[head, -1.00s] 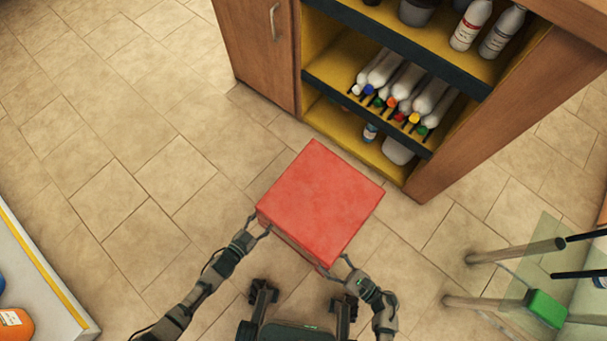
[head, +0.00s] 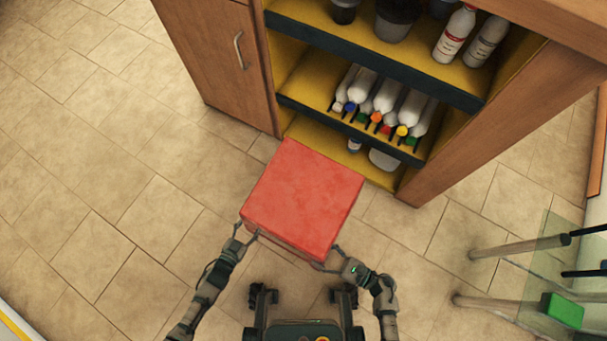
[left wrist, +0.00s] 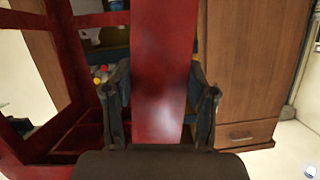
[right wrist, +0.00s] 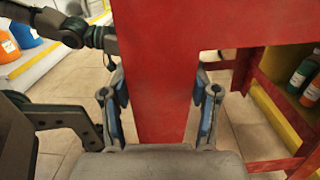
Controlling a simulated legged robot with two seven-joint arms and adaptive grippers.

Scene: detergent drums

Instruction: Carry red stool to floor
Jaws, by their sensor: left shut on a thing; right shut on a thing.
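The red stool (head: 303,195) is in front of me in the head view, its square top facing up. My left gripper (head: 246,233) is at its left near side, and my right gripper (head: 340,259) is at its near right corner. In the left wrist view, the left gripper (left wrist: 160,105) is shut on a red leg of the stool (left wrist: 163,70). In the right wrist view, the right gripper (right wrist: 160,105) is shut on another red leg (right wrist: 160,60). The stool's feet are hidden in the head view, so I cannot tell its height above the floor (head: 130,190).
A wooden cabinet (head: 430,185) with yellow shelves stands just beyond the stool, holding bottles (head: 455,35) and pots. A rack with pale legs (head: 520,246) and a green block (head: 563,310) is at the right. Open tiled floor lies to the left.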

